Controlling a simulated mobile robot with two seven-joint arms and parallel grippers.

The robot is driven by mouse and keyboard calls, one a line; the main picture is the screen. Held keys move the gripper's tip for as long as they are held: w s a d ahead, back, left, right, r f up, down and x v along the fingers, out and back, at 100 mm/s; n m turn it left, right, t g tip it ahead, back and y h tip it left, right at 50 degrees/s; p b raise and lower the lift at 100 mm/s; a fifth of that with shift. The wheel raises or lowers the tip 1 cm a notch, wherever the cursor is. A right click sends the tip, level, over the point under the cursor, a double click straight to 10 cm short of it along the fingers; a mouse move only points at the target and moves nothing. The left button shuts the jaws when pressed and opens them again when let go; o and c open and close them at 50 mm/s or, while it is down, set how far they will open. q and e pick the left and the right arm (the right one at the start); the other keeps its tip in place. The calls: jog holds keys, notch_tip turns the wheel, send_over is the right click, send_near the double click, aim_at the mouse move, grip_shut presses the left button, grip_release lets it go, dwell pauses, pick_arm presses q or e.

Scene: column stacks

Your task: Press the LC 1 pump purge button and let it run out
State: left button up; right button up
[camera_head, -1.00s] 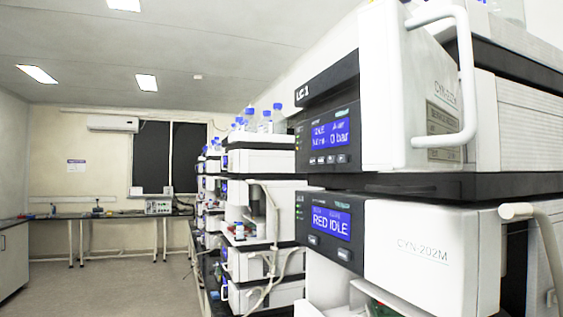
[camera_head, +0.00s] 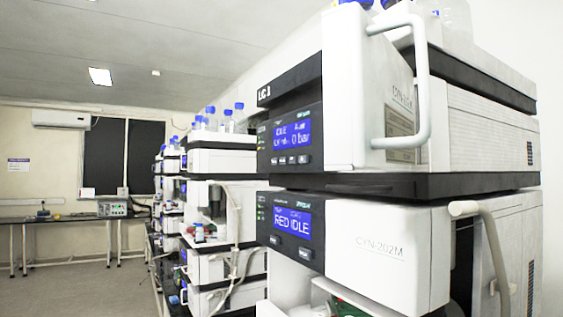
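The LC 1 stack stands close at the right. Its upper module, the pump (camera_head: 352,95), is white with a dark front panel, and the label above the panel looks like "LC 1". The pump's blue display (camera_head: 292,136) reads IDLE and 0 bar; other characters are blurred. A row of small buttons (camera_head: 290,160) sits under that display; their labels are too small to read. The module below (camera_head: 385,250), marked CYN-202M, has a blue display (camera_head: 293,222) reading RED IDLE. Neither of my grippers is in view.
More instrument stacks (camera_head: 215,160) recede behind on the left, with blue-capped bottles (camera_head: 228,120) on top. A curved white handle (camera_head: 425,85) sticks out from the pump. A bench (camera_head: 50,221) stands at the back wall. The floor (camera_head: 75,285) at lower left is clear.

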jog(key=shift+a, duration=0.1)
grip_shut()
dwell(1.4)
